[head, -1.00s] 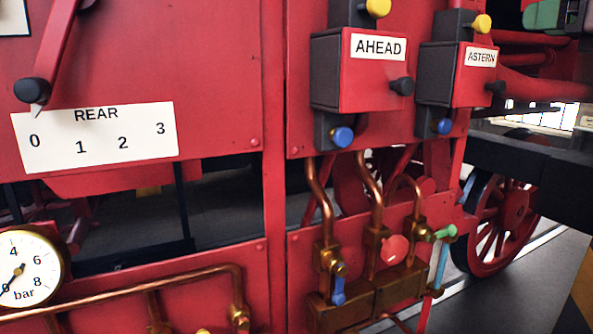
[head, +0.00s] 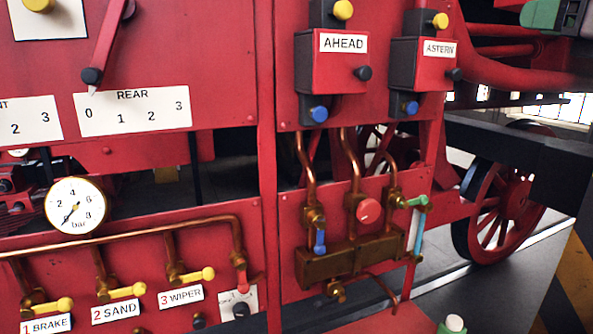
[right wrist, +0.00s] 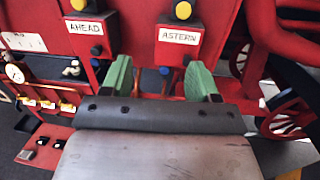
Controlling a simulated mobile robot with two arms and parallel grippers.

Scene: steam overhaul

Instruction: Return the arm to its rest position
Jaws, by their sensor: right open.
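My right gripper (head: 540,12) shows only in part at the top right corner of the head view, with a green finger and dark body. In the right wrist view its two green fingers (right wrist: 160,80) stand wide apart with nothing between them. They point towards the red panel below the AHEAD box (right wrist: 91,38) and the ASTERN box (right wrist: 178,42), and they look clear of it. My left gripper is in neither view.
The red panel carries a REAR scale (head: 133,111) with a lever (head: 106,45) at 0, a pressure gauge (head: 75,205), copper pipes with a red knob (head: 368,210), and yellow-handled valves. A dark beam (head: 510,150) and red wheel (head: 500,210) stand at right. Grey floor shows below.

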